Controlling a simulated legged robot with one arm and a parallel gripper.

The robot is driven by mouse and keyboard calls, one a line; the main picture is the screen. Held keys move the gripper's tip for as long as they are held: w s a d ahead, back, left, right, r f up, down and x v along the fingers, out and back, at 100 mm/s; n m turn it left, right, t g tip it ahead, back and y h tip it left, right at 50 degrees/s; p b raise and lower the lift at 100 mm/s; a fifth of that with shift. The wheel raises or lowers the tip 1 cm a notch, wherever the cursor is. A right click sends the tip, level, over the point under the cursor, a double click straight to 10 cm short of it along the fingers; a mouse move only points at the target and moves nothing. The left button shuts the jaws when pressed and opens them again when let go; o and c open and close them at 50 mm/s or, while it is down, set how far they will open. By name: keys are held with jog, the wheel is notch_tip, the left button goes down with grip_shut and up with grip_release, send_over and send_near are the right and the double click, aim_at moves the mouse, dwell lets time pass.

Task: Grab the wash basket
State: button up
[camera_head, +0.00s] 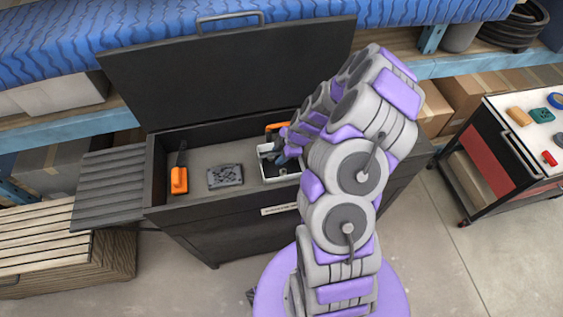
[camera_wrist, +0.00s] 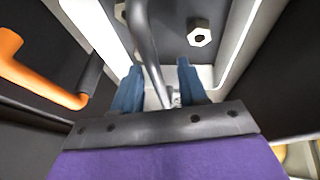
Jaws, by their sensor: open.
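The wash basket (camera_head: 278,180) is a small white open container at the right part of the open dark chest. My gripper (camera_head: 283,152) reaches down over it, and my arm hides part of it. In the wrist view the basket's white wall (camera_wrist: 97,32) and grey inside show, with a hex nut (camera_wrist: 199,33) in it. A grey metal bar, seemingly its handle (camera_wrist: 146,48), runs between my gripper's blue fingertips (camera_wrist: 157,82). The fingers are apart, on either side of the bar; contact cannot be told.
The dark chest (camera_head: 190,219) has its lid (camera_head: 225,75) raised behind. An orange-handled tool (camera_head: 179,180) and a dark grey part (camera_head: 225,176) lie left of the basket. Another orange handle (camera_wrist: 35,70) is close to its left in the wrist view. A tool cart (camera_head: 490,160) stands right.

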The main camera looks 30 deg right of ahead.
jog(key=shift+a, duration=0.7)
jog(key=shift+d+f, duration=0.15)
jog(key=shift+d, duration=0.75)
jog(key=shift+d+f, duration=0.1)
jog(key=shift+d, duration=0.8)
jog(key=shift+a+r+b, duration=0.1)
jog(key=shift+a+b, duration=0.35)
jog(key=shift+a, duration=1.1)
jog(key=shift+d+f, duration=0.15)
jog(key=shift+d, duration=0.55)
jog(key=shift+d+f, duration=0.1)
jog(key=shift+d, duration=0.55)
jog(key=shift+a+r, duration=0.15)
jog(key=shift+a, duration=1)
jog(key=shift+c, duration=1.1)
jog(key=shift+d, duration=0.95)
grip_shut()
jog(key=shift+a, duration=0.65)
